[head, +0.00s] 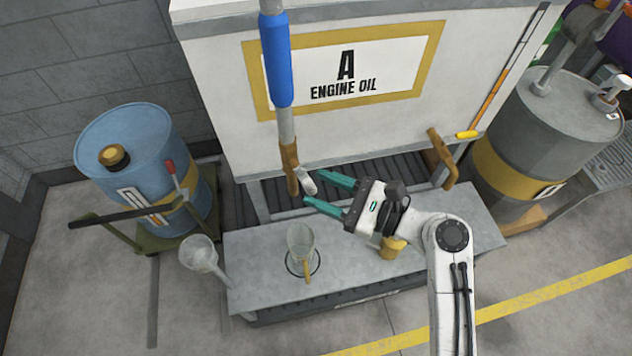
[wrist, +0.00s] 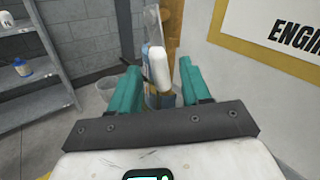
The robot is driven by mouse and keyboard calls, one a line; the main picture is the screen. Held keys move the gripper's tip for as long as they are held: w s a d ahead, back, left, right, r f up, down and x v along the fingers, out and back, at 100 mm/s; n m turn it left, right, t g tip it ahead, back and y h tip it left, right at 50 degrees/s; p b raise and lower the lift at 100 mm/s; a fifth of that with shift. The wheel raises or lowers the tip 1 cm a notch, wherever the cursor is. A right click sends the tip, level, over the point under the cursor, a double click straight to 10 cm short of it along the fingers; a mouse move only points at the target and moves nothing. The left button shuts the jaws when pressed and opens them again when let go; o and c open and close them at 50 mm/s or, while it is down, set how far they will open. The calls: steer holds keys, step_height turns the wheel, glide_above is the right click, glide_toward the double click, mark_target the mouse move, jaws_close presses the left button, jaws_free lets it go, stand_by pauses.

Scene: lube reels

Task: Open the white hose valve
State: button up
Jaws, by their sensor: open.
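The white valve lever (head: 307,184) sits at the lower end of a brown tap body (head: 290,165), below the blue-sleeved hose pipe (head: 276,60). My gripper (head: 313,187) is open, its teal fingers pointing left towards the lever, which shows at or just beyond the fingertips. In the wrist view the white lever (wrist: 155,65) appears between the two teal fingers (wrist: 160,80), with brown tap body (wrist: 172,30) behind and above it. I cannot tell whether a finger touches the lever.
A white engine oil tank (head: 225,110) stands close behind. Below, a grey bench (head: 260,245) holds a clear jug (head: 301,242). Another brown tap (head: 441,158) hangs at right. A blue drum (head: 130,150) and a funnel (head: 200,254) are at left, a grey drum (head: 540,120) at right.

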steer(key=shift+x, duration=0.95)
jaws_close()
